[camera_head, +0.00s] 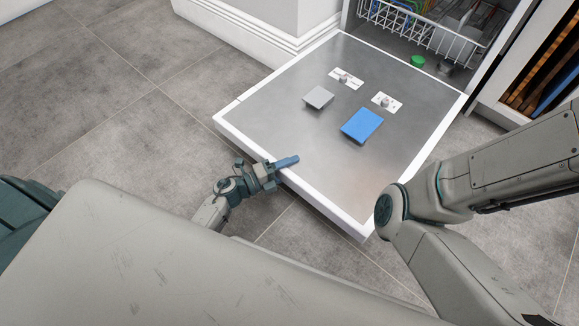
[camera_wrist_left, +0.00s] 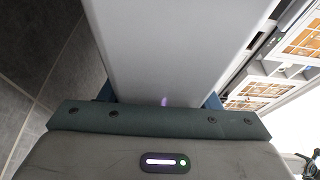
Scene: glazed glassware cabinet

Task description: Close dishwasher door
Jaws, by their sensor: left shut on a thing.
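The dishwasher door (camera_head: 260,112) is folded down, its metal inner face up and its white rim showing. A grey square piece (camera_head: 318,97) and a blue flap (camera_head: 362,125) are on that face. My left gripper (camera_head: 284,163) is at the door's front edge, one blue finger lying over the rim. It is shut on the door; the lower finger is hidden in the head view. In the left wrist view, a pale grey panel of the door (camera_wrist_left: 175,50) fills the space between the fingertips (camera_wrist_left: 160,101). My right gripper is out of view.
The open dishwasher with a white wire rack (camera_head: 425,32) stands at the top. A green item (camera_head: 418,61) lies at the door's inner end. A white cabinet wall (camera_head: 265,20) is to the left, a shelf unit (camera_head: 545,75) to the right. Grey tiled floor (camera_head: 130,130) is clear at left.

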